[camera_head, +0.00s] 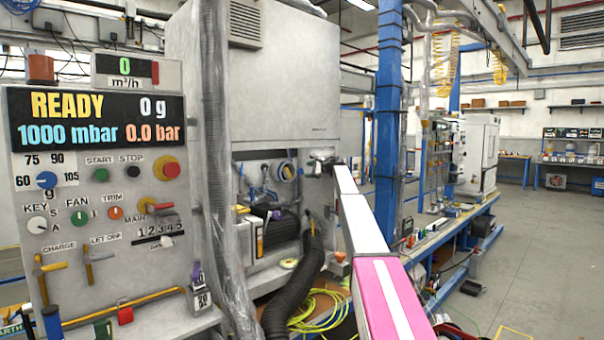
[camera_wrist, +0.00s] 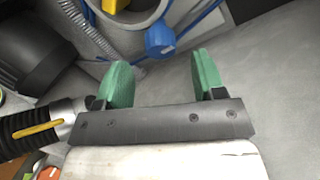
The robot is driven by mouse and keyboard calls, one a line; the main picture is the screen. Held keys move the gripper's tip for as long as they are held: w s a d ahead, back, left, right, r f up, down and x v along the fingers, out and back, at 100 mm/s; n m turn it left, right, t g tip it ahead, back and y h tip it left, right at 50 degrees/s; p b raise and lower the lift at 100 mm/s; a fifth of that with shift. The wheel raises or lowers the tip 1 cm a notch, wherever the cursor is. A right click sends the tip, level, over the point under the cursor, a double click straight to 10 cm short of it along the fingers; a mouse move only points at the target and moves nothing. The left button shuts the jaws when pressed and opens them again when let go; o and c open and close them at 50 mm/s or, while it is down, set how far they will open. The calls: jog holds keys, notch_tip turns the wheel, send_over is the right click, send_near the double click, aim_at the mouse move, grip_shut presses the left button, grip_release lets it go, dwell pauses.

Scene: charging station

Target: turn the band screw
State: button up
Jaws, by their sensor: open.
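In the wrist view, the two green fingers of my gripper (camera_wrist: 162,72) are apart with nothing between them. A blue knob (camera_wrist: 160,38) lies just ahead of the gap between the fingers, apart from both. It sits beside a round band (camera_wrist: 97,14) and looks like the band screw, though I cannot see its attachment clearly. In the head view, my gripper (camera_head: 318,163) is small and dark at the end of my arm, at the opening of the grey cabinet. A blue-rimmed ring (camera_head: 288,172) shows just left of it. I cannot make out the knob there.
A black corrugated hose (camera_head: 310,262) and a wrapped vertical pipe (camera_head: 216,130) stand left of my arm. The control panel (camera_head: 100,210) fills the left. In the wrist view, a black ribbed hose (camera_wrist: 35,40) and a black cylindrical part (camera_wrist: 35,130) lie left of the fingers.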

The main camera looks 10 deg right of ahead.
aim_at(303, 170)
jog(key=x, duration=0.5)
jog(key=shift+w, duration=0.1)
jog(key=c, duration=0.9)
jog(key=shift+m+g, duration=0.7)
jog(key=shift+m, duration=0.4)
jog(key=o, duration=0.9)
jog(key=shift+a, duration=0.1)
